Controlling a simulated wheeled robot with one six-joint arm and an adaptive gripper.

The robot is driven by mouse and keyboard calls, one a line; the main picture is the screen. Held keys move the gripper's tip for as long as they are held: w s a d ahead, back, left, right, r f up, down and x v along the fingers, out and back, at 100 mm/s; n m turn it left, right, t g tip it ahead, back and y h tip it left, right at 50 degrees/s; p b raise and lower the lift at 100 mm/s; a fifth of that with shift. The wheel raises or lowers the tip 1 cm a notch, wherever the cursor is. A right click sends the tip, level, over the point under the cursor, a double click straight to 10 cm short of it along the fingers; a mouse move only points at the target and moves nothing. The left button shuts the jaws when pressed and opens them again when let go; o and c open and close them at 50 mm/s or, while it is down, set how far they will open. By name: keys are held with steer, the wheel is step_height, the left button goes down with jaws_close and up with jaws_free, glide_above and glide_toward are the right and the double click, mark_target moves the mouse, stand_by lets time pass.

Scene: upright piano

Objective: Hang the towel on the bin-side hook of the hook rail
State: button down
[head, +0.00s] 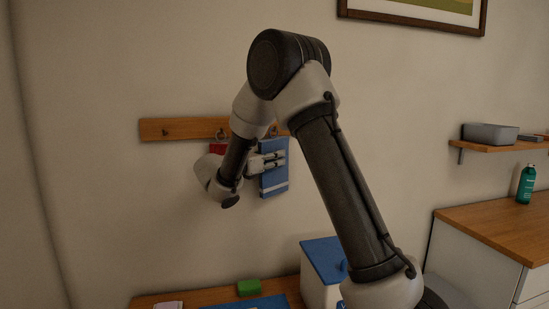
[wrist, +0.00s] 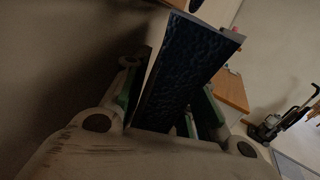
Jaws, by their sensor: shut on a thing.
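The blue towel (head: 273,180), with a pale stripe near its bottom, hangs upright at the right end of the wooden hook rail (head: 180,129). My gripper (head: 274,160) is shut on it from the left. The towel's top edge is close to the rail's right end, near a hook (head: 273,131); I cannot tell whether it is on that hook. In the wrist view the towel (wrist: 185,65) is a dark sheet between the fingers of my gripper (wrist: 170,105). The bin (head: 318,290), white with a blue lid, stands below and to the right.
A red item (head: 217,148) hangs at the rail's middle hook, partly hidden by my wrist. A green block (head: 249,287) and a blue mat (head: 245,303) lie on the wooden surface below. A shelf (head: 505,147) and counter (head: 500,222) are at the right.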

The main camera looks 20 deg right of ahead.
steer(key=shift+w+f, duration=0.2)
steer(key=c, duration=1.4)
jaws_free()
steer(key=o, duration=0.3)
steer(key=shift+w+f, duration=0.15)
steer(key=shift+w, duration=0.1)
steer(key=shift+o, duration=0.2)
steer(key=shift+s, duration=0.1)
steer(key=v, duration=1.2)
steer(key=shift+s+r, duration=0.15)
steer(key=shift+r, duration=0.1)
steer(key=shift+s, duration=0.1)
